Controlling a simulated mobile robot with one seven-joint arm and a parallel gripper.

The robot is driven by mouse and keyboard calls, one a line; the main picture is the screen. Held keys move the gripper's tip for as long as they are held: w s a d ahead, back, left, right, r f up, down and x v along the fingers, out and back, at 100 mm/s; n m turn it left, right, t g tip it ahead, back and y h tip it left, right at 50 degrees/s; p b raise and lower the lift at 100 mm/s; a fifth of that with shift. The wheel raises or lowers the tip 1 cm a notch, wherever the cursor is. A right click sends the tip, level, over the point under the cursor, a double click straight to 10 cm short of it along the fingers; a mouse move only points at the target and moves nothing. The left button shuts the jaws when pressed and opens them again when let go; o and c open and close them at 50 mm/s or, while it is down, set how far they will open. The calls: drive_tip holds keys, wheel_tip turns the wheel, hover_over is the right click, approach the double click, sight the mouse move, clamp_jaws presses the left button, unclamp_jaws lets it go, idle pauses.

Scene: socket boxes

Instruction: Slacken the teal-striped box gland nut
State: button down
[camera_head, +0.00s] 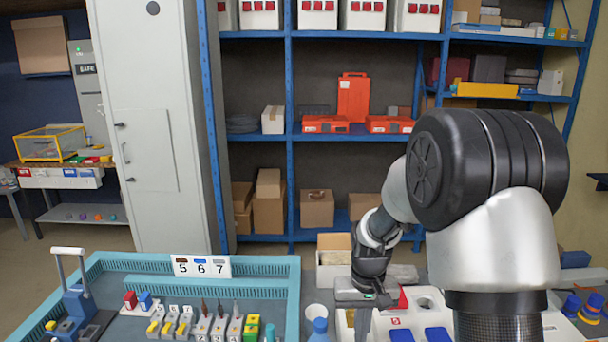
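My gripper (364,300) hangs low at the front centre, at the left edge of a white panel (376,331). My arm comes in from the right and bends down to it. The fingertips point down and are too small and partly hidden, so I cannot tell whether they are open or hold anything. I cannot make out a teal-striped box or its gland nut in this view. A red block (402,299) shows just right of the gripper. Blue pieces (437,334) and a round white fitting (424,303) are on the panel, partly behind my arm.
A teal tray (291,290) at the left holds several small blocks and tools, with a 5-6-7 sign (202,266) at its back edge. A white cup (316,311) and a blue bottle (319,328) stand between tray and panel. An open cardboard box (334,241) is behind the gripper.

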drive_tip(key=shift+f+b, duration=2.45)
drive_tip(key=shift+f, duration=1.3)
drive_tip(key=shift+w+d, duration=0.2)
drive_tip(key=shift+d, duration=0.35)
drive_tip(key=shift+d+r, duration=0.1)
drive_tip(key=shift+d, duration=0.8)
drive_tip(key=shift+s+d, duration=0.1)
